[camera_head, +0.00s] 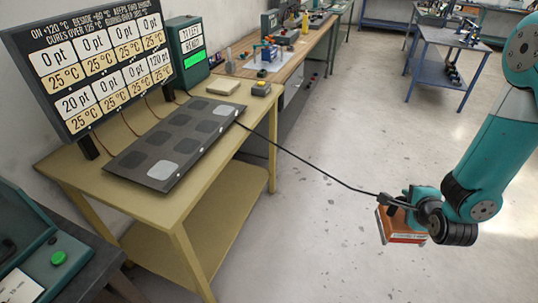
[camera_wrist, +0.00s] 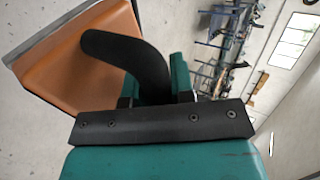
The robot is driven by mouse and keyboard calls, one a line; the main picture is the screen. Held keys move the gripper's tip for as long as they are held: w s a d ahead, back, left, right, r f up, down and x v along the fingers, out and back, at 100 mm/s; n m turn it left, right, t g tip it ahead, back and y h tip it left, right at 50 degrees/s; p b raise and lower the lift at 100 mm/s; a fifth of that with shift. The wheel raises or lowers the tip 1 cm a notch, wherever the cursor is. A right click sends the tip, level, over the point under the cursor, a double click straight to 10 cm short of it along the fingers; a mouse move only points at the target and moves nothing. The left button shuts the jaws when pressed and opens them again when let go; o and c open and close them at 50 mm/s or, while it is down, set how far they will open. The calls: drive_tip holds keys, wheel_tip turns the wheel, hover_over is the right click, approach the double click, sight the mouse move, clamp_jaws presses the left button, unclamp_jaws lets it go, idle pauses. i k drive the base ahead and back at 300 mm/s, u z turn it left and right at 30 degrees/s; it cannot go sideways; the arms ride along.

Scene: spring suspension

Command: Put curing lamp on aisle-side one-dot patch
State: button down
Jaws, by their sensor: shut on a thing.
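The curing lamp (camera_head: 402,226) is an orange-brown box with a pale rim and a black handle, hanging over the open floor right of the tan table. My gripper (camera_head: 400,203) is shut on its handle. In the wrist view the curved black handle (camera_wrist: 140,62) sits between my teal jaws (camera_wrist: 165,92), with the orange body (camera_wrist: 80,55) beyond. A black cable (camera_head: 315,168) runs from the table to the lamp. A dark mat (camera_head: 122,167) on the table carries two rows of grey square patches, some lighter. Dot marks on the patches are too small to tell.
A board (camera_head: 95,65) behind the mat shows mostly 0 pt, with 20 pt and 120 pt, all at 25 °C. A teal box (camera_head: 187,50) with a green screen stands beside it.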

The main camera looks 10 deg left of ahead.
sight(163, 169)
drive_tip(key=u, duration=1.35)
drive_tip(key=i, duration=0.05)
drive_tip(key=z, duration=0.05)
